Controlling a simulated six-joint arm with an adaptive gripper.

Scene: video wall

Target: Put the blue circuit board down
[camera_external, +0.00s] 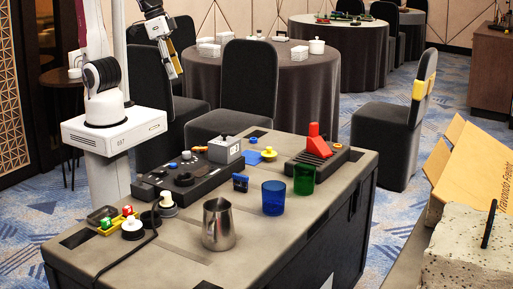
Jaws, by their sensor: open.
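A small dark blue piece (240,182), which looks like the blue circuit board, is on the grey table-top case (185,240), between the black control panel and the blue cup. It is too small to make out circuit detail. My gripper (173,71) hangs in the air at the upper left, well above and behind the case and far from the blue piece. Its jaws are open, and I see nothing between them.
A blue cup (273,198), green cup (304,180) and steel pitcher (218,224) stand on the case. A black panel (190,178) and a black block with a red piece (317,142) sit farther back. The front right of the case top is clear.

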